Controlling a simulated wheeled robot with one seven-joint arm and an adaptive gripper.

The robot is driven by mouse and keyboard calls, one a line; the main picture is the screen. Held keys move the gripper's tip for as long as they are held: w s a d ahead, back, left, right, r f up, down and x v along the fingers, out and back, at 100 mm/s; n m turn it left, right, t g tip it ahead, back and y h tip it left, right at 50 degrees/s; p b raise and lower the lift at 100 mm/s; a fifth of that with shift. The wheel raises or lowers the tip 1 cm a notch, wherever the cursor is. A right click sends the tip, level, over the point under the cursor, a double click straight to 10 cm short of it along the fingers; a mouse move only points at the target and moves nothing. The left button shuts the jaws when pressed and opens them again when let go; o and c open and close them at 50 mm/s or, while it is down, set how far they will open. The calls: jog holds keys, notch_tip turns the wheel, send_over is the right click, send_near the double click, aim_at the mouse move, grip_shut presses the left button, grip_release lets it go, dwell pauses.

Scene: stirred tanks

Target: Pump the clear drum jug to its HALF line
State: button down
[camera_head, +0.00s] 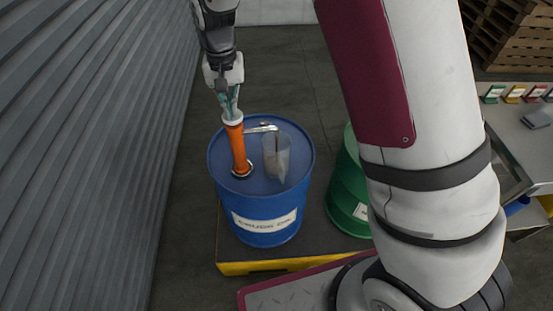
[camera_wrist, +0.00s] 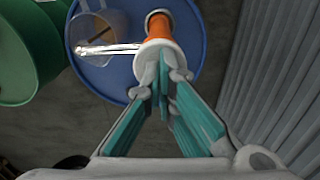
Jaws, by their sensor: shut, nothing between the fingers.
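The blue drum (camera_head: 262,212) stands upright with an orange hand pump (camera_head: 238,152) rising from its lid. The pump has a white cap (camera_head: 232,119) and a silver spout (camera_head: 262,129) pointing right over a clear jug (camera_head: 283,160) on the lid. In the wrist view the spout (camera_wrist: 105,49) reaches over the jug (camera_wrist: 119,24), where a brown streak shows; I cannot read its lines or the liquid level. My gripper (camera_head: 231,112) is shut and empty, its teal fingertips (camera_wrist: 162,62) right at the pump's white cap, seemingly touching it.
A green drum (camera_head: 345,190) stands right of the blue one, partly hidden by my arm. Both stand on a dark platform with a yellow edge (camera_head: 265,266). A corrugated wall (camera_head: 80,150) rises close at left. A grey bench (camera_head: 525,130) is at right.

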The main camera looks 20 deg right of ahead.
jog(key=shift+f, duration=0.35)
jog(key=shift+r, duration=0.1)
jog(key=shift+r+p, duration=1.15)
jog(key=shift+r, duration=2.6)
jog(key=shift+f, duration=0.2)
jog(key=shift+f, duration=0.35)
